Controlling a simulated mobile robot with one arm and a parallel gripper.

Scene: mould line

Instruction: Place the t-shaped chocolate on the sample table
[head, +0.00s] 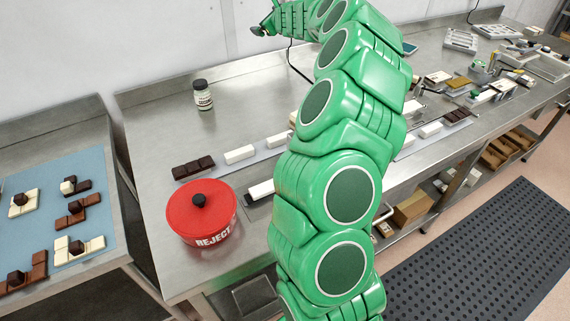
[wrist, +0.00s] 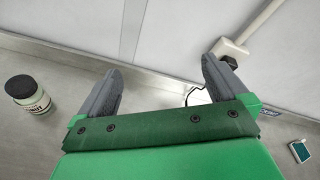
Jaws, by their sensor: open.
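My gripper (head: 265,30) is at the top of the head view, high near the back wall. In the wrist view my gripper (wrist: 161,82) has its two grey fingers wide apart with nothing between them. Several small chocolates in white, milk and dark brown lie on a blue mat (head: 100,165) on the left table (head: 62,120). Some have a dark piece on top, such as the white one (head: 17,211) at the far left. I cannot tell for sure which chocolate is t-shaped, nor which surface is the sample table. My green arm hides part of the long bench.
A red reject pot (head: 180,222) stands at the bench's near left. A labelled jar (head: 203,96) stands behind it, also in the wrist view (wrist: 28,96). A row of bars, including a dark one (head: 194,168), crosses the bench (head: 150,120). A wall plug (wrist: 230,50) and cable are near my fingers.

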